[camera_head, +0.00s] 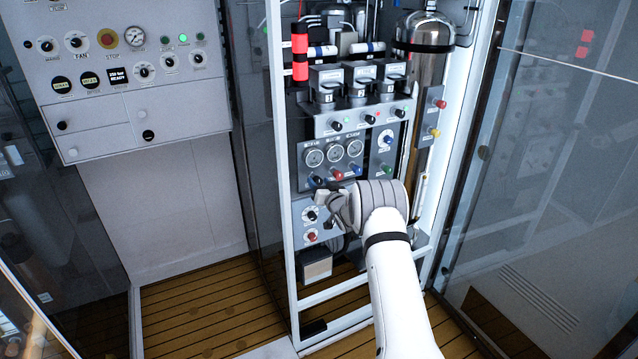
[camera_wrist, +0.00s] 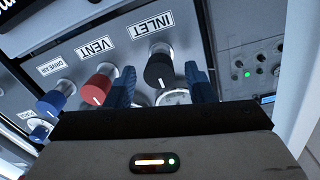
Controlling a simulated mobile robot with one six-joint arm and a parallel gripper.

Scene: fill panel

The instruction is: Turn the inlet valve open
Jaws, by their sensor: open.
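The inlet valve (camera_wrist: 159,70) is a black knob with a white pointer line, under an upside-down INLET label (camera_wrist: 153,23) in the wrist view. The pointer line faces the bottom of that picture, away from the label. My gripper (camera_wrist: 160,77) is open, with one blue finger on each side of the knob. Gaps show between the fingers and the knob, so I see no grip. In the head view my gripper (camera_head: 325,198) is at the lower left of the gauge panel, just below its knob row. It partly covers that area.
In the wrist view the red VENT knob (camera_wrist: 98,84) is close beside the left finger, with the blue DRIVE AIR knob (camera_wrist: 58,97) beyond it. In the head view, gauges (camera_head: 334,153) sit above the knob row. White frame posts (camera_head: 280,150) flank the panel.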

